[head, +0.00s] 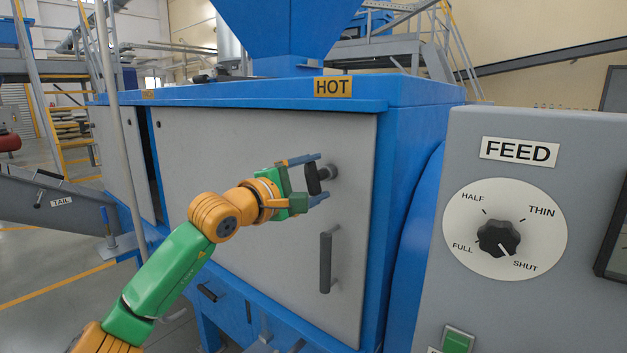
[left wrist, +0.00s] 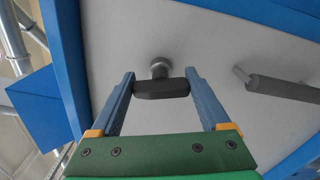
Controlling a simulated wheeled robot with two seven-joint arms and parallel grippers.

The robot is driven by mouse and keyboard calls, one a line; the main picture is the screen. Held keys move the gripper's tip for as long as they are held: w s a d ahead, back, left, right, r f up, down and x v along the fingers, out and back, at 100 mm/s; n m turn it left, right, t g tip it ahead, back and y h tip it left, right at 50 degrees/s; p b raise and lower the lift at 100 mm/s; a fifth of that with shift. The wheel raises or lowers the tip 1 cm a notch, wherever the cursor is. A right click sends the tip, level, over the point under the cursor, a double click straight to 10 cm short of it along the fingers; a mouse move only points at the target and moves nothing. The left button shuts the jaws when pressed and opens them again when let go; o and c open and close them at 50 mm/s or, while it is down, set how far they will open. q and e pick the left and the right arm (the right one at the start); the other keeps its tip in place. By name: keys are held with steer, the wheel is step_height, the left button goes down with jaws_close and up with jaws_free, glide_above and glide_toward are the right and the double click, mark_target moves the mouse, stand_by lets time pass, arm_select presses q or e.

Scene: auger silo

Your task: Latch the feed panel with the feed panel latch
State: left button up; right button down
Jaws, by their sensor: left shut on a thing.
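The large grey feed panel (head: 230,140) on the blue machine appears to lie flush in its frame. Its latch (head: 313,179) is a short dark bar on a round grey boss, near the panel's upper right edge. My left gripper (head: 321,177) is shut on the latch bar, which stands near upright in the head view. In the left wrist view the latch (left wrist: 160,89) spans between the two blue fingers of the left gripper (left wrist: 160,85), with the boss behind it. A dark upright pull handle (head: 326,262) is below the latch. My right gripper is not in view.
A grey cabinet with a FEED label (head: 519,151) and a black dial (head: 498,238) pointing near SHUT stands at the right. The pull handle (left wrist: 285,88) is close right of the fingers in the wrist view.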

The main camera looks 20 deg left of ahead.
mark_target(309, 182)
arm_select(q)
steer(key=shift+m, duration=1.5)
steer(key=o, duration=1.2)
steer(key=shift+f, duration=0.1)
steer(key=b+v, duration=0.4)
steer(key=v, duration=0.2)
steer(key=shift+s+a+f, duration=0.1)
steer(key=shift+s+f, duration=0.05)
steer(key=shift+s+a+r, duration=0.1)
steer(key=shift+s+r, duration=0.1)
steer(key=shift+s, duration=0.2)
steer(key=shift+w, duration=0.1)
